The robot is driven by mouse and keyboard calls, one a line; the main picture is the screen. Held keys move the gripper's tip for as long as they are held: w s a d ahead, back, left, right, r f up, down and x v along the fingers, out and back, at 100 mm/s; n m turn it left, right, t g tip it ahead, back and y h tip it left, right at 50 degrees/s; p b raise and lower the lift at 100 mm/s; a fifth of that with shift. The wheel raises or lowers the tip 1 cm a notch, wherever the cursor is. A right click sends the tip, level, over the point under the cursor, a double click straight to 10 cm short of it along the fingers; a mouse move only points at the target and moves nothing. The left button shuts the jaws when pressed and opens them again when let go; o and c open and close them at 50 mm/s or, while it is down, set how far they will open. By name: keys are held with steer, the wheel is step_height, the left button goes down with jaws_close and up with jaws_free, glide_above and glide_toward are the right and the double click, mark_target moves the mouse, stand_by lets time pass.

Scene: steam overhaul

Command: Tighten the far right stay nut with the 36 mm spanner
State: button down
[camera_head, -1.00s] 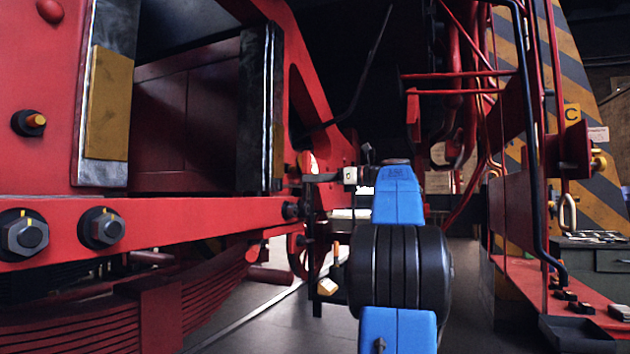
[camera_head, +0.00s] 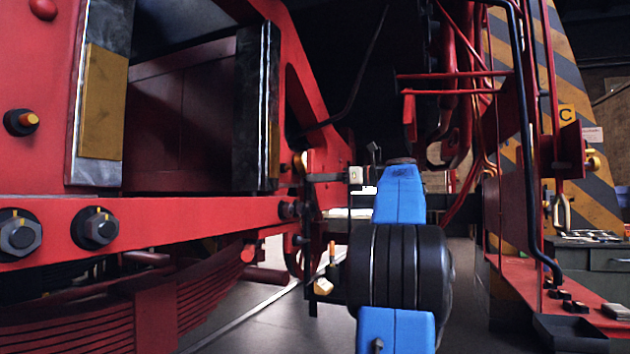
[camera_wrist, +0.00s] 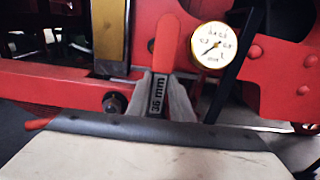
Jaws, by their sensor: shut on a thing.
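In the wrist view my gripper (camera_wrist: 162,84) is shut on the 36 mm spanner (camera_wrist: 157,100). The spanner's jaw cannot be made out. In the head view my blue and black arm hides most of the gripper area. Two large hex nuts, a left nut (camera_head: 20,235) and a right nut (camera_head: 97,228), sit on the red beam at the left. A smaller dark fitting (camera_head: 290,210) is farther along the beam. A dark nut (camera_wrist: 114,102) shows left of the fingers in the wrist view, apart from them.
A round pressure gauge (camera_wrist: 213,45) stands right of the spanner in the wrist view. The red frame beam (camera_head: 190,225) runs along the left, above leaf springs (camera_head: 90,320). Red framework and a black pipe (camera_head: 528,150) stand at the right. Floor shows between the sides.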

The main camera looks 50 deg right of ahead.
steer(key=shift+v, duration=1.2)
steer(key=shift+s, duration=0.1)
steer(key=s+a, duration=0.9)
steer(key=a, duration=0.2)
steer(key=shift+a, duration=0.25)
stand_by(0.4)
stand_by(0.4)
